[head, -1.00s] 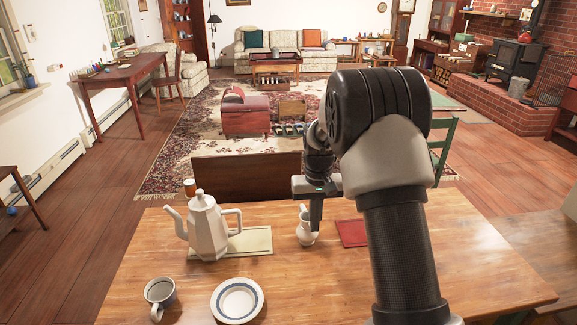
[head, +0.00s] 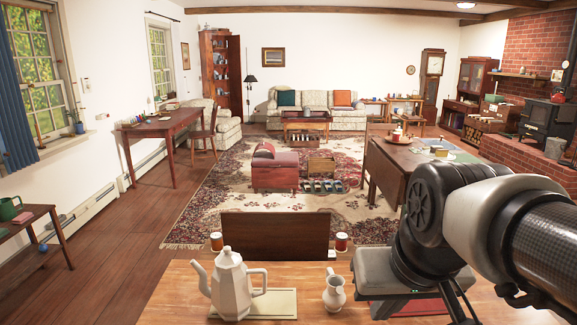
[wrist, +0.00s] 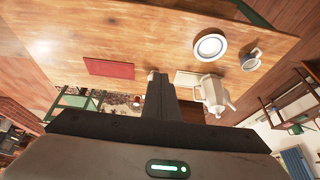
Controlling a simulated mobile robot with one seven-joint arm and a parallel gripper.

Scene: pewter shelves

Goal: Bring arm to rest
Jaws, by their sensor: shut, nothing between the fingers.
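My gripper (wrist: 157,76) is shut and empty, its dark fingers together in the middle of the wrist view. In the head view its grey body (head: 376,268) is at the lower right above the wooden table (head: 170,298), and my arm reaches in from the right edge. The small white pitcher (head: 334,293) stands upright just left of the gripper, with a visible gap. A red mat (head: 428,306) is partly hidden behind my arm. In the wrist view the red mat (wrist: 110,68) lies left of the fingers.
A white teapot (head: 231,284) stands on a pale mat (head: 283,303) left of the pitcher. A plate (wrist: 210,47) and a cup (wrist: 251,59) sit on the table in the wrist view. A dark wooden panel (head: 275,236) and two small jars (head: 216,241) are beyond the table.

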